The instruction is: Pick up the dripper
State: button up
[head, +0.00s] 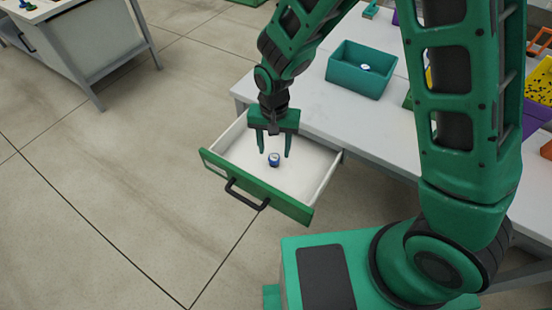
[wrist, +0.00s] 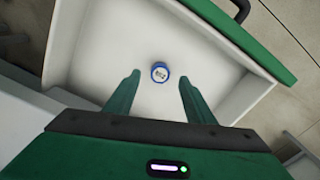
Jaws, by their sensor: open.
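The dripper, a small blue piece with a white top, stands on the white floor of an open drawer. It shows in the head view (head: 273,160) and in the wrist view (wrist: 159,72). My gripper (head: 274,155) is green, points down into the drawer, and is open and empty. In the wrist view its fingertips (wrist: 160,78) lie to either side of the dripper, with the dripper between them and slightly beyond the tips. Whether the fingers are level with it or above it is hard to tell.
The drawer (head: 222,150) has a green front with a black handle (head: 246,195) and raised side walls around the dripper. A teal bin (head: 345,80) with a small white-topped piece inside stands on the white table (head: 320,115). Another table (head: 90,50) stands far left. Open floor lies left of the drawer.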

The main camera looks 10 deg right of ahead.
aim_at(274, 157)
jog(key=shift+w+f, duration=0.1)
jog(key=shift+f, duration=1.85)
jog(key=c, duration=1.1)
jog(key=shift+r, duration=0.15)
